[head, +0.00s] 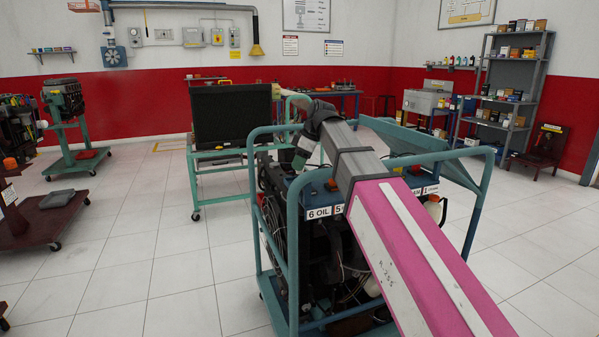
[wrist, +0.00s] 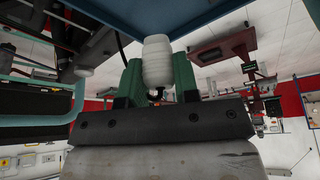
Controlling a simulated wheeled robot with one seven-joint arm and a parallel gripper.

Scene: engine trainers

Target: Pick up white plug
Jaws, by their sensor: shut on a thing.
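The white plug (wrist: 156,62) is a ribbed, rounded white piece, upright in the wrist view between the two green fingers of my gripper (wrist: 158,78). My gripper is shut on it, with one finger against each side. A blue panel edge of the engine trainer (wrist: 185,18) lies just beyond the plug; I cannot tell whether the plug touches it. In the head view my gripper (head: 299,160) points down at the left part of the engine trainer's top (head: 317,199).
The trainer's teal tube frame (head: 291,250) rises around the engine, close to my arm. Another engine stand (head: 70,120) is at the far left. The tiled floor (head: 150,240) on the left is largely clear.

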